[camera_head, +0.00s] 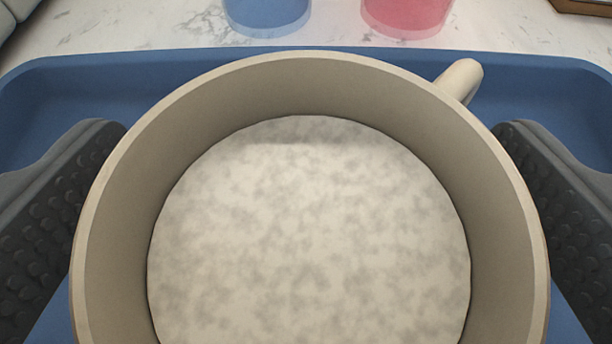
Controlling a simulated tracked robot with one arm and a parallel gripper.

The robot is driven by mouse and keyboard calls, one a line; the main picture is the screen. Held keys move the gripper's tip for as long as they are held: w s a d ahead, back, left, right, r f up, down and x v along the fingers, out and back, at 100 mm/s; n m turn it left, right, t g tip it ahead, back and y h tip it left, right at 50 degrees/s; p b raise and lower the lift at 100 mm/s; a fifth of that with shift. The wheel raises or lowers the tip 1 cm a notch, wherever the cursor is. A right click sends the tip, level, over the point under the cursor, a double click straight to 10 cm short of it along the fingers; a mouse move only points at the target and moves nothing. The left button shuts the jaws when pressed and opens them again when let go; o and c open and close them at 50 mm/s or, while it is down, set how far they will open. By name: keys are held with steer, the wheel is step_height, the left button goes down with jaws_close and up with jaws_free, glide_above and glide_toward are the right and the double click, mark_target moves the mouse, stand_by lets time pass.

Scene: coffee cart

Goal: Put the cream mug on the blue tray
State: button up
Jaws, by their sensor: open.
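The cream mug (282,82) fills most of the view, seen from above into its open top. Its inside floor is pale and mottled, and its handle (461,80) points to the back right. The blue tray (120,75) lies under and around the mug. The mug's base is hidden, so its contact with the tray cannot be seen. My gripper (310,215) is open, with one dark ridged finger at the left and one at the right of the mug. The mug stands between the fingers.
Behind the tray, a blue cup (267,14) and a pink-red cup (408,15) stand on the white marbled counter (165,25). A pale object (15,15) shows at the top left corner and a brown edge (585,6) at the top right.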

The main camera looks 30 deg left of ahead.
steer(key=p+v, duration=0.3)
steer(key=v, duration=0.9)
steer(key=shift+p, duration=0.4)
steer(key=shift+r, duration=0.1)
